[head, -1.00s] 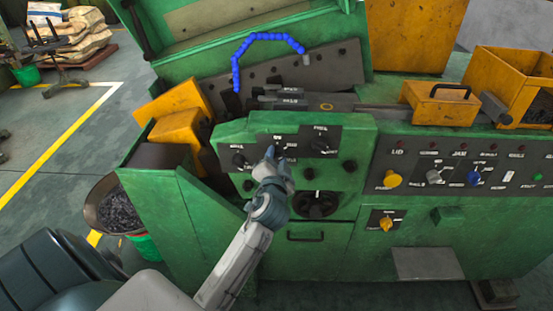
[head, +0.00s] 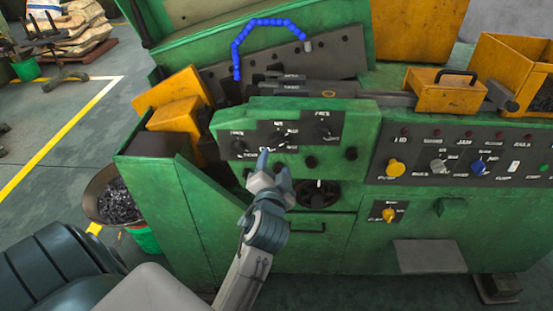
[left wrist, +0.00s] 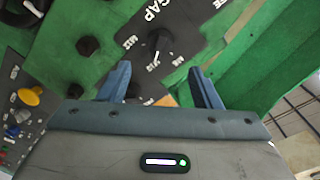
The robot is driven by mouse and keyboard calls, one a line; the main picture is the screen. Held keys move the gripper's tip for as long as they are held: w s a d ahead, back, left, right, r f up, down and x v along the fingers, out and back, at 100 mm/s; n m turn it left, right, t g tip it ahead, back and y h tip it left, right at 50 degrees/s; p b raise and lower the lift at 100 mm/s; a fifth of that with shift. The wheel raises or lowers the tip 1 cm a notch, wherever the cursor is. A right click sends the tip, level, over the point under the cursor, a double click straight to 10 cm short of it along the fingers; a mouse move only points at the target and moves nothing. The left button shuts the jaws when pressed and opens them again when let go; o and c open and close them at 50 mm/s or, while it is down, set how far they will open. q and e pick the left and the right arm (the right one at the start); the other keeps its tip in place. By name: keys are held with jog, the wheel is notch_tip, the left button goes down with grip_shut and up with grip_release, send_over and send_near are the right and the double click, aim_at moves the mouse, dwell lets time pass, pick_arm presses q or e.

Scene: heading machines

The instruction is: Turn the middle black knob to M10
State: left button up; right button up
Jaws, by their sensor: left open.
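The middle black knob (head: 278,138) sits on the dark label plate of the green machine, between two other black knobs. It also shows in the left wrist view (left wrist: 159,42), ringed by white size labels; one reads like M12. Which mark its pointer faces is too small to tell for sure. My left gripper (head: 273,162) is open and empty, just below the middle knob in the head view. In the left wrist view the blue fingers (left wrist: 160,82) stand apart, with the knob beyond their tips and no visible contact. My right gripper is not in view.
The left black knob (head: 239,147) and right black knob (head: 323,131) are close by. A large black dial (head: 318,193) is below right. A panel with a yellow knob (head: 395,168) and other coloured knobs is at the right. A yellow bin (head: 449,90) stands on top.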

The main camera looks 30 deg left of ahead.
pick_arm(q)
jog(key=shift+v, duration=1.05)
